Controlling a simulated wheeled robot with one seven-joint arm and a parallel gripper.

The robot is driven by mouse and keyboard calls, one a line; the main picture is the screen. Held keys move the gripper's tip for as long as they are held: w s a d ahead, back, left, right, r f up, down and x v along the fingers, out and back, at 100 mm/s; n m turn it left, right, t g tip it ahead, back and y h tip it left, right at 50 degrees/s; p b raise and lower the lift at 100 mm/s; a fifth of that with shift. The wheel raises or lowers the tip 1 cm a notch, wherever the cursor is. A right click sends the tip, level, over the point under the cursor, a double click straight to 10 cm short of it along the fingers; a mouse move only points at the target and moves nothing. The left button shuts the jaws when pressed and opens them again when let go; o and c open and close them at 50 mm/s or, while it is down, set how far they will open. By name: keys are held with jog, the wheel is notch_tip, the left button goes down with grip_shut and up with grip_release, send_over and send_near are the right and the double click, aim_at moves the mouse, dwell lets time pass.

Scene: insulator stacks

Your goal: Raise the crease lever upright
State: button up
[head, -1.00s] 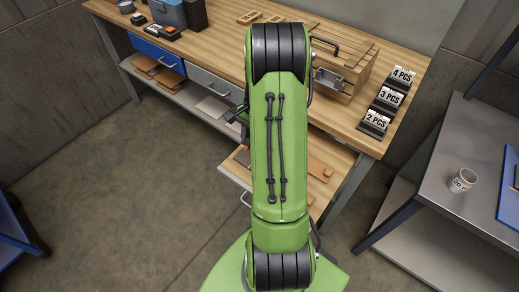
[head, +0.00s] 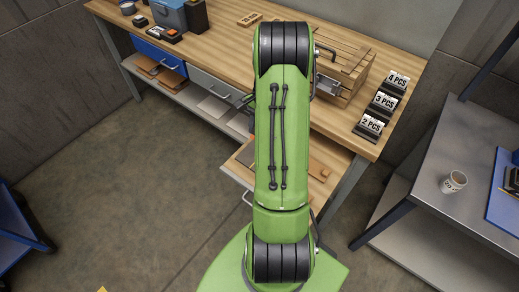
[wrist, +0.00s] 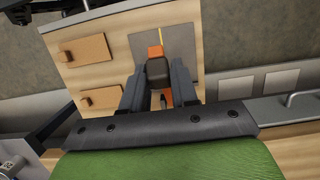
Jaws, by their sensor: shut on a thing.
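The crease lever, with a black grip (wrist: 158,69) and an orange end (wrist: 154,50), shows in the middle of the wrist view. My gripper (wrist: 157,88) has its two dark fingers on either side of the grip and is shut on it. More orange shows low between the fingers. The lever stands over a pale grey plate (wrist: 184,41) with a yellow line, on a wooden board (wrist: 75,70). The lever's exact tilt cannot be told.
In the head view the board (head: 234,167) juts from the workbench front (head: 222,63). A wooden crate (head: 352,65) and several number signs (head: 384,101) stand on the bench.

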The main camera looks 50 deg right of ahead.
jog(key=shift+d+r, duration=0.15)
jog(key=shift+d+r+p, duration=0.3)
jog(key=shift+d+p, duration=0.25)
jog(key=shift+d+r+p, duration=0.3)
jog(key=shift+d+p, duration=0.2)
jog(key=shift+d+r+p, duration=0.35)
jog(key=shift+d+p, duration=0.1)
jog(key=shift+p, duration=0.1)
jog(key=shift+w+d+r+p, duration=0.1)
jog(key=shift+d+r+p, duration=0.1)
jog(key=shift+d+p, duration=0.45)
jog(key=shift+d, duration=0.1)
jog(key=shift+d+r+p, duration=0.2)
jog(key=shift+d+p, duration=0.25)
jog(key=shift+d, duration=0.25)
jog(key=shift+d+r+p, duration=0.2)
jog(key=shift+d+p, duration=0.2)
jog(key=shift+d, duration=0.25)
jog(key=o, duration=0.7)
